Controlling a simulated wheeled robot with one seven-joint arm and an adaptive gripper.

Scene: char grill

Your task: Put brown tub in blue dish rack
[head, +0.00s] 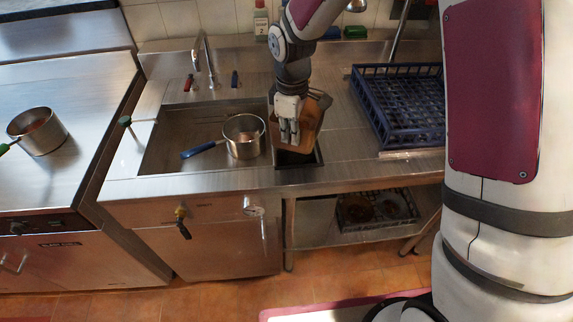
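The brown tub (309,128) is in the middle of the head view, over a dark square opening in the steel counter right of the sink. It looks tilted. My gripper (289,138) points down at the tub's left side, with its fingers in front of the tub wall. Whether the fingers are closed on that wall cannot be made out. The blue dish rack (366,112) stands on the counter to the right of the tub, with its grid floor visible and empty. Its right end is hidden behind my white and maroon body.
The sink (165,155) on the left holds a pot (244,148) with a blue handle. A tap (207,62) stands behind it. Bare counter (345,135) lies between the tub and the rack. A bottle (261,22) and small coloured items stand along the back wall.

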